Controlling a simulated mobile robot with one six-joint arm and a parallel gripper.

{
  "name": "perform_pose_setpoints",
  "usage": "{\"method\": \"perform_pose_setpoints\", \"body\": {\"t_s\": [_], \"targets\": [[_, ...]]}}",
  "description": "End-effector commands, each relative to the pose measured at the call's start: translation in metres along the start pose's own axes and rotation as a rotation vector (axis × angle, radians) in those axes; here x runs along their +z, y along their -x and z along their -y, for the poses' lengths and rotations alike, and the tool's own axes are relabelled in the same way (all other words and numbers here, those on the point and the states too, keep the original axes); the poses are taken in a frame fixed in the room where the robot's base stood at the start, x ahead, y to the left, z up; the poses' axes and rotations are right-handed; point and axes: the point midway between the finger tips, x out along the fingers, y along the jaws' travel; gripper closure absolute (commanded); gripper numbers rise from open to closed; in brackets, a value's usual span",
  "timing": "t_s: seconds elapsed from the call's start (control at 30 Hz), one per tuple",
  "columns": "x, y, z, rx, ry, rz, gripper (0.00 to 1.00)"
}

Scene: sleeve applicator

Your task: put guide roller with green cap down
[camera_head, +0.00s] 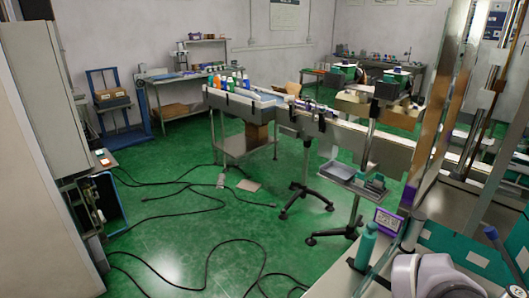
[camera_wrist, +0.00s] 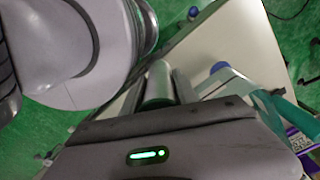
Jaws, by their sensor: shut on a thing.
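My gripper (camera_wrist: 170,88) shows in the wrist view, shut on the guide roller (camera_wrist: 157,84), a smooth grey-green cylinder between the two fingers. The roller is above or at a pale tabletop (camera_wrist: 245,45); I cannot tell whether it touches it. In the head view, my gripper and the held roller cannot be made out; only part of my arm shows at the bottom right.
A blue-capped grey item (camera_wrist: 220,68) lies close right of my gripper. A teal bottle (camera_head: 366,246) and a purple-framed display (camera_head: 388,221) stand by the near table edge. A conveyor (camera_head: 345,130) with bottles runs behind. Cables cross the green floor.

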Motion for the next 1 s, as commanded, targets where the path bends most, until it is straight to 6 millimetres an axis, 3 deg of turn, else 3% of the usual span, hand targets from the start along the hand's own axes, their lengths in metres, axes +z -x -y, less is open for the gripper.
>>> {"method": "perform_pose_setpoints", "body": {"t_s": [0.07, 0.3, 0.67, 0.8, 1.0], "targets": [[-0.004, 0.009, 0.010, 0.008, 0.002, 0.005, 1.00], [-0.020, 0.009, 0.050, 0.009, 0.001, 0.005, 1.00], [-0.028, 0.004, 0.069, 0.008, 0.001, 0.005, 1.00], [-0.042, -0.009, 0.104, 0.001, 0.002, 0.001, 1.00], [-0.057, -0.013, 0.139, 0.001, 0.002, 0.001, 1.00]]}}
